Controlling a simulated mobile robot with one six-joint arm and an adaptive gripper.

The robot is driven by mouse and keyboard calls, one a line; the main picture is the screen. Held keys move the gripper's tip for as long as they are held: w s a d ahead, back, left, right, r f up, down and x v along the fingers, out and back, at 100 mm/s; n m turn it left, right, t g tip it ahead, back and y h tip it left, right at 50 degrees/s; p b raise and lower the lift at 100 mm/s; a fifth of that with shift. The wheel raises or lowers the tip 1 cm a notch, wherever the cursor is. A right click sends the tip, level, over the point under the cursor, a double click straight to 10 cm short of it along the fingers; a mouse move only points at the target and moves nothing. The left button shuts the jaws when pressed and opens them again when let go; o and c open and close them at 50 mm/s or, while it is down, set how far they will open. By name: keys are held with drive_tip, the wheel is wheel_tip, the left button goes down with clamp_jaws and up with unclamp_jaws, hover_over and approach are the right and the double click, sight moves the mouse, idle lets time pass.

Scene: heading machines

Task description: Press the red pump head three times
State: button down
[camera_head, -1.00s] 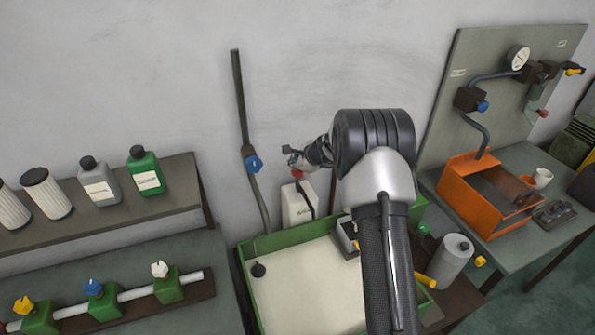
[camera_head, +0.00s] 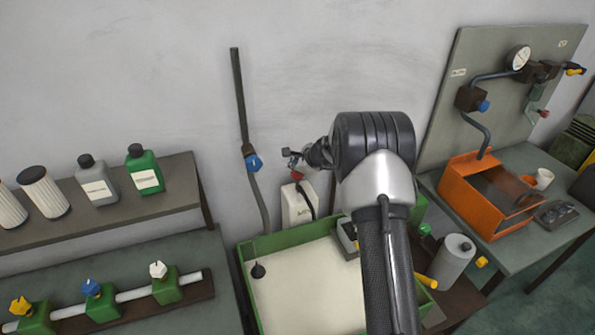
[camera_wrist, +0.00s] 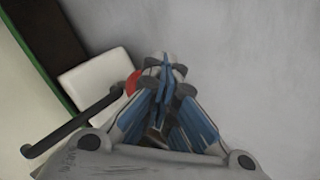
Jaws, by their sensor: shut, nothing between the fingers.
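The red pump head (camera_head: 296,174) sits on top of a white container (camera_head: 297,205) against the wall in the head view. In the wrist view a bit of the red pump head (camera_wrist: 132,83) shows at the left of my fingers, with the white container (camera_wrist: 92,78) beyond. My gripper (camera_head: 290,157) is shut and empty, with its tips at or just above the pump head. In the wrist view my gripper (camera_wrist: 166,66) covers most of the pump head. I cannot tell whether they touch.
A green-rimmed tray (camera_head: 252,318) stands in front of the container. A dark pipe with a blue valve (camera_head: 253,162) runs down the wall to the left. A grey cylinder (camera_head: 454,262) and an orange box (camera_head: 470,215) are at the right.

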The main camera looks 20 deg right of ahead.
drive_tip(key=shift+s+f+b, duration=0.1)
drive_tip(key=shift+f+b, duration=0.3)
drive_tip(key=shift+f, duration=0.15)
idle(0.4)
drive_tip(key=shift+r, duration=0.15)
drive_tip(key=shift+r+p, duration=1.25)
drive_tip(key=shift+r, duration=0.3)
drive_tip(key=shift+r, duration=0.1)
wheel_tip(320, 180, up, 5)
drive_tip(key=p, duration=0.4)
idle(1.1)
